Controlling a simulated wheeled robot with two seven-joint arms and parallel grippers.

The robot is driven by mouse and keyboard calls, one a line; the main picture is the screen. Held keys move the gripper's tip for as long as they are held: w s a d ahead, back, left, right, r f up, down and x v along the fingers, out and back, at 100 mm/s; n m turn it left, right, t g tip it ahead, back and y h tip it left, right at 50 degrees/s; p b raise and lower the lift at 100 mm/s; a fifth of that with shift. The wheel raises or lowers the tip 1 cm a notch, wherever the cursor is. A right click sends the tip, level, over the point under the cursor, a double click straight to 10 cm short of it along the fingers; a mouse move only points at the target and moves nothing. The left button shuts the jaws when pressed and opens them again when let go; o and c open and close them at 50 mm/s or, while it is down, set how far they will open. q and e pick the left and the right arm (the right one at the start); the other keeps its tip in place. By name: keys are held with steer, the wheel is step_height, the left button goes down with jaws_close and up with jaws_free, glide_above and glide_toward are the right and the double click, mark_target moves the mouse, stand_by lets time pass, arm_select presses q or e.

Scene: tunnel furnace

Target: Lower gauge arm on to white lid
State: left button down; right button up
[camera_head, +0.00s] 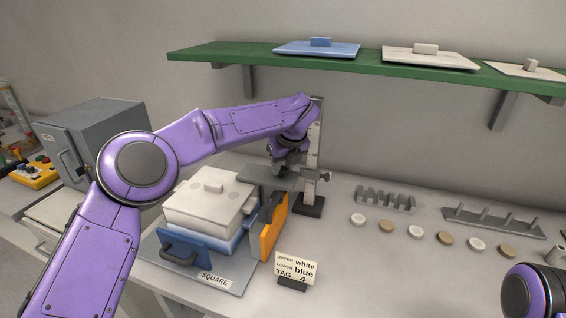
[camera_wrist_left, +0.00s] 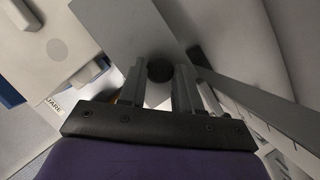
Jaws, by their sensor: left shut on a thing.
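The white lid (camera_head: 205,203) with a small block handle sits on a stacked white and blue box on a grey tray. The lid also shows at the left of the left wrist view (camera_wrist_left: 55,50). The grey flat gauge arm (camera_head: 268,178) reaches left from the upright gauge post (camera_head: 316,135) toward the lid's back right corner. I cannot tell whether it touches the lid. My left gripper (camera_head: 288,163) is at the gauge arm near the post, its fingers (camera_wrist_left: 160,88) shut around a dark round knob (camera_wrist_left: 159,69). My right gripper is out of view.
A tag card (camera_head: 297,268) stands in front. Several discs (camera_head: 415,232) and grey racks (camera_head: 385,200) lie right. A green shelf (camera_head: 230,54) hangs above.

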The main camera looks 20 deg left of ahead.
arm_select(q)
steer(key=shift+f, duration=0.35)
steer(key=c, duration=0.8)
jaws_free()
steer(key=b+v, duration=0.1)
steer(key=v, duration=0.9)
steer(key=shift+r, duration=0.2)
